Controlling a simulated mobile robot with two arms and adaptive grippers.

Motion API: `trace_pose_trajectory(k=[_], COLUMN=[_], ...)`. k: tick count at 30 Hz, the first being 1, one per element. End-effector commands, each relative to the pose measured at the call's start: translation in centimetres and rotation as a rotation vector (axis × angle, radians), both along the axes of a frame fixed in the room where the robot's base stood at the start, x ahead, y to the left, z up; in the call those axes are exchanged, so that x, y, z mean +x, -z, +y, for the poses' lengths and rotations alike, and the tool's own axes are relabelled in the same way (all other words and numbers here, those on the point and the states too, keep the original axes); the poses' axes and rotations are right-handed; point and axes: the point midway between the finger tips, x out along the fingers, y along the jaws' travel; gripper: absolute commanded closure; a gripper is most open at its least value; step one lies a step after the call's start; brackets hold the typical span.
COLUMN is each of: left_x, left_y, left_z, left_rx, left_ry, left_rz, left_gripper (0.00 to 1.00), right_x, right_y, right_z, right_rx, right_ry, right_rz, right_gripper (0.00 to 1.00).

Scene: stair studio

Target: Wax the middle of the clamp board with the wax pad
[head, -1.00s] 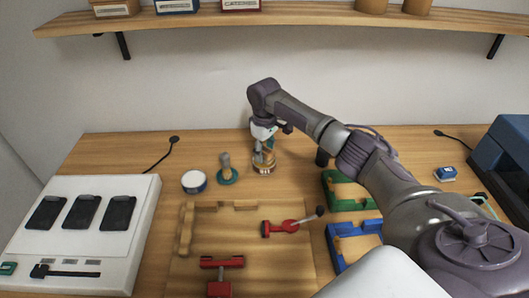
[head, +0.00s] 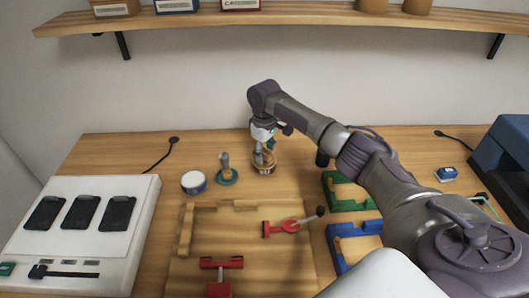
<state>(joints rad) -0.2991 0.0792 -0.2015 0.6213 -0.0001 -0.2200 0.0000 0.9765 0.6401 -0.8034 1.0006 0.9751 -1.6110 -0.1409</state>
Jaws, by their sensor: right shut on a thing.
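The clamp board (head: 290,271) is a flat wooden board at the front centre, with wooden strips along its back and left edges and red clamps on it. My right gripper (head: 264,157) points down behind the board and is shut on a small round brown-based thing (head: 264,170) at the table's back; its top is partly hidden by the fingers. I cannot tell whether this is the wax pad. A teal-based round pad with an upright handle (head: 226,171) stands apart to its left. My left gripper is not in view.
A round white-topped tin (head: 193,182) stands left of the teal pad. Green (head: 346,191) and blue (head: 356,241) holders lie right of the board, under my right arm. A white panel box (head: 82,230) is at left. A shelf (head: 290,17) spans the wall. The board's middle is bare.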

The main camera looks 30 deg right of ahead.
Motion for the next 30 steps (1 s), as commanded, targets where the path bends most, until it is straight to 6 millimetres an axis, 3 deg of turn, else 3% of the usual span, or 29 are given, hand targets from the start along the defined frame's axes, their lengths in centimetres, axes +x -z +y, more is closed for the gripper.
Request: trace_pose_trajectory(k=[30], left_x=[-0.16], left_y=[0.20], left_z=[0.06], left_rx=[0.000], left_ry=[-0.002], left_rz=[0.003], left_gripper=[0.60], right_x=[0.02], right_y=[0.80], right_z=[0.01], right_rx=[0.000], right_ry=[0.000], right_rz=[0.000], right_gripper=[0.83])
